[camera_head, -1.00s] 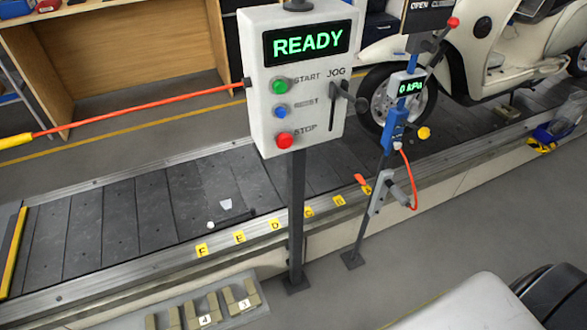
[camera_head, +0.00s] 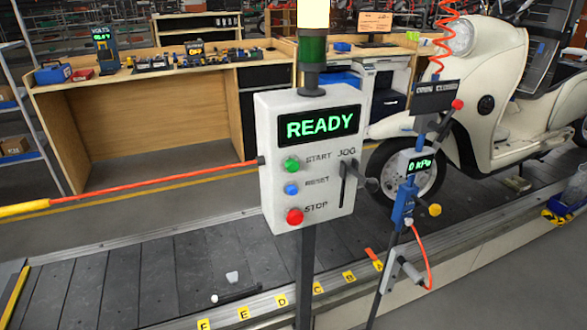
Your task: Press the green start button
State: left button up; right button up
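The green start button (camera_head: 291,165) is on the front of a white control box (camera_head: 310,205), beside the word START. Below it are a blue reset button (camera_head: 291,189) and a red stop button (camera_head: 295,216). The box's screen (camera_head: 320,124) reads READY in green. A jog lever (camera_head: 347,180) is on the right of the panel. The box stands on a dark post, with a signal lamp (camera_head: 313,50) on top that has a green section and a lit pale section. Neither of my grippers is in this view.
A slat conveyor (camera_head: 150,275) runs behind the post, with yellow letter tags along its edge. An orange cord (camera_head: 150,183) stretches left from the box. A blue gauge stand (camera_head: 403,205) reading 0 kPa is close on the right. A cream scooter (camera_head: 490,90) stands behind it.

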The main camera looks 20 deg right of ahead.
grip_shut()
dwell(1.7)
